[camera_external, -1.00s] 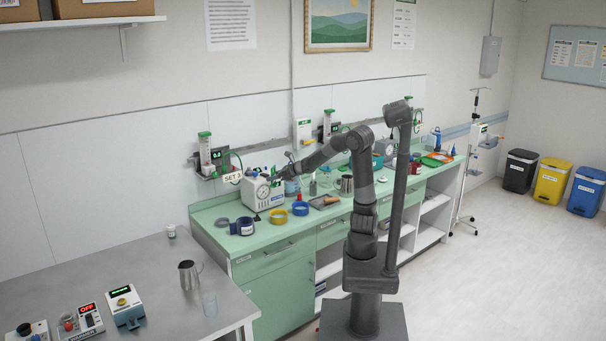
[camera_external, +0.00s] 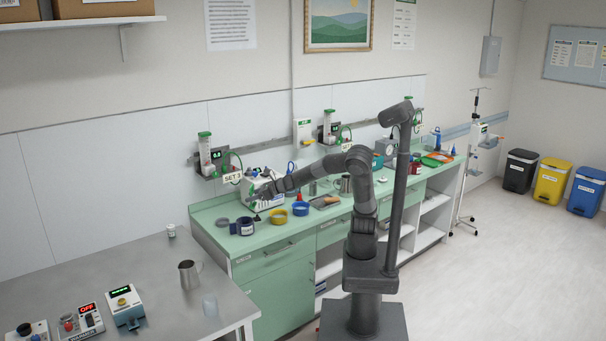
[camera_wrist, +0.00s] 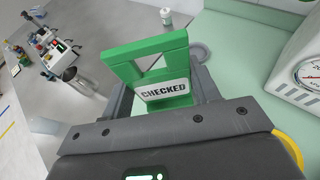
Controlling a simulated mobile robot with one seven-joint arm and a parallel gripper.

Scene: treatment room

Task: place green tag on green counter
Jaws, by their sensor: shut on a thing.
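The green tag (camera_wrist: 135,62), a frame with a white label reading CHECKED, stands between the fingers of my gripper (camera_wrist: 165,92) in the wrist view. My gripper is shut on it. In the external view my gripper (camera_external: 261,194) is in front of the white gauge machine, above the left part of the green counter (camera_external: 262,236); the tag is too small there to make out clearly. The counter also shows in the wrist view (camera_wrist: 232,38), beyond and below the tag.
The white machine (camera_wrist: 306,75) with a round gauge is close on the right in the wrist view. A dark blue cuff (camera_external: 243,227), a yellow ring (camera_external: 278,216) and a blue ring (camera_external: 300,209) lie on the counter. The grey table (camera_external: 150,262) adjoins at left.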

